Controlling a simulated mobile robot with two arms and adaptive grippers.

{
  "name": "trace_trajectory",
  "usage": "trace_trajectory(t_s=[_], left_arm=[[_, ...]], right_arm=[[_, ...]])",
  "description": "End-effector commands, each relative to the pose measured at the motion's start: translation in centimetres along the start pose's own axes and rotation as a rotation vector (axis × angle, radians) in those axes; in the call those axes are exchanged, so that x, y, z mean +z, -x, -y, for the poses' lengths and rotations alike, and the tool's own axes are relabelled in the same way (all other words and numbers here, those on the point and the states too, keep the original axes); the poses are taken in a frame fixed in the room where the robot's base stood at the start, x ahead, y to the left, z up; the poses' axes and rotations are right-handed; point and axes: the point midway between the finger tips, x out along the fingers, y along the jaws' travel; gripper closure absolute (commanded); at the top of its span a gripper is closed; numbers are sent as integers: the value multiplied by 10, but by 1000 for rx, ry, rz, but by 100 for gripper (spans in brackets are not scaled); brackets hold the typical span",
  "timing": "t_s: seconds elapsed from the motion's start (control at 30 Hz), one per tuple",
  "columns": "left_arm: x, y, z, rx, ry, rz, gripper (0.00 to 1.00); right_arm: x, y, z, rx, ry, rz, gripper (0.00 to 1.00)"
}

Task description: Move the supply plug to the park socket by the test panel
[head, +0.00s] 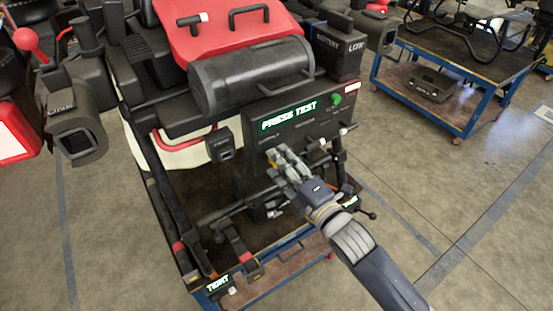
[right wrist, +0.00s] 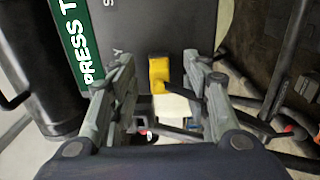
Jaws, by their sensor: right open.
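The dark test panel (head: 300,119) bears a lit green PRESS TEST sign. My right gripper (head: 276,156) is at the panel's lower left front. In the right wrist view its fingers (right wrist: 158,65) are spread, with a small yellow piece (right wrist: 159,75), perhaps the supply plug, between them near the fingertips. I see a gap on both sides of it. A dark cable-like piece runs off it to the right. A small dark box (head: 220,146), perhaps the park socket, is left of the panel; its label is too small to read. My left gripper is not in view.
Knobs and levers (head: 342,131) stick out at the panel's right. Black frame bars surround the area below the panel. A large dark cylinder (head: 252,76) lies above it. A blue-framed cart (head: 455,75) stands at the back right, with open floor between.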

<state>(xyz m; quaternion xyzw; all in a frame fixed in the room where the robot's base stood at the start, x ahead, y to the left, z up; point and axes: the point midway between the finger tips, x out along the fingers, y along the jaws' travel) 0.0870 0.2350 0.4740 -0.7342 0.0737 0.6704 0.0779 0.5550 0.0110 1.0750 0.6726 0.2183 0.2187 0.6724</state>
Motion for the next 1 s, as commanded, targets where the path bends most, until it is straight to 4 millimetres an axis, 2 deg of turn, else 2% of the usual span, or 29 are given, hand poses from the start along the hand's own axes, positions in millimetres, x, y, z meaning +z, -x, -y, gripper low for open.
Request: trace_trajectory(t_s=[0.6,0.67,0.8,1.0], left_arm=[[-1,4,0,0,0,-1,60],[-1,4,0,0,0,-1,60],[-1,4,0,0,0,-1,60],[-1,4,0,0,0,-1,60]], right_arm=[[0,0,0,0,0,0,57],[0,0,0,0,0,0,68],[0,0,0,0,0,0,100],[0,0,0,0,0,0,100]])
